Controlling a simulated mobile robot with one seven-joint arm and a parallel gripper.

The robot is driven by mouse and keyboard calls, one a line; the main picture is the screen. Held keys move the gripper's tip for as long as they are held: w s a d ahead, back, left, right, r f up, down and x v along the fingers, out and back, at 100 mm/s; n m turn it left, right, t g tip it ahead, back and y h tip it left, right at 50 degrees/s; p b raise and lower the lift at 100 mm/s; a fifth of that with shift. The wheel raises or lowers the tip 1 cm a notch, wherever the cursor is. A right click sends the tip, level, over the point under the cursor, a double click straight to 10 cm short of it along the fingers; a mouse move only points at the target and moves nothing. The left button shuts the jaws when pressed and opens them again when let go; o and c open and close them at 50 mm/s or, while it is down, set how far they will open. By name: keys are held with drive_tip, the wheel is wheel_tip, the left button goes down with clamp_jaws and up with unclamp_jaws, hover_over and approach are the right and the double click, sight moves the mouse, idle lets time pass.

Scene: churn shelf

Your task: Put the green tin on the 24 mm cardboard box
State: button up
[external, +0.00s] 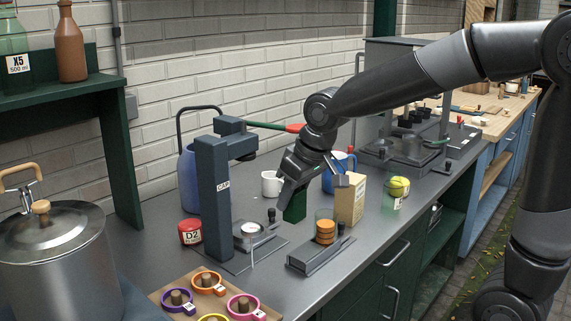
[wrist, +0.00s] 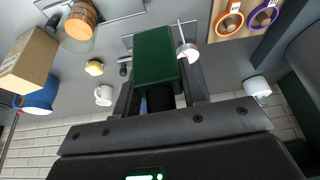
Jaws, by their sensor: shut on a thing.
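My gripper (external: 298,186) is shut on the green tin (external: 295,207), a dark green block-like tin that hangs below the jaws. In the wrist view the tin (wrist: 155,55) fills the middle, between the two dark fingers (wrist: 158,98). The cardboard box (external: 349,203) stands upright on the grey counter, to the right of the tin in the external view. It is at the left edge of the wrist view (wrist: 27,58). The tin is apart from the box, and the visible part of the box's top looks bare. The tin's upper end is hidden by the gripper.
A white mug (external: 271,184), a red tin (external: 190,232) and a grey press (external: 214,200) stand left.

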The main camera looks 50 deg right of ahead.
drive_tip(key=s+d+r+m+h, duration=0.1)
drive_tip(key=s+d+r+m, duration=0.15)
drive_tip(key=d, duration=0.95)
drive_tip(key=s+d+r+m+g+h, duration=0.1)
drive_tip(key=d+r+m, duration=0.3)
drive_tip(key=d, duration=0.8)
drive_tip(key=s+d+r+m+h, duration=0.1)
drive_tip(key=s+d+r+m, duration=0.15)
drive_tip(key=d, duration=0.95)
hover_over(351, 177)
wheel_tip(351, 177, down, 6)
drive_tip(key=f, duration=0.1)
drive_tip(key=shift+f, duration=1.75)
drive_tip(key=shift+f, duration=0.2)
drive_tip(key=o, duration=1)
drive_tip(key=shift+o, duration=0.2)
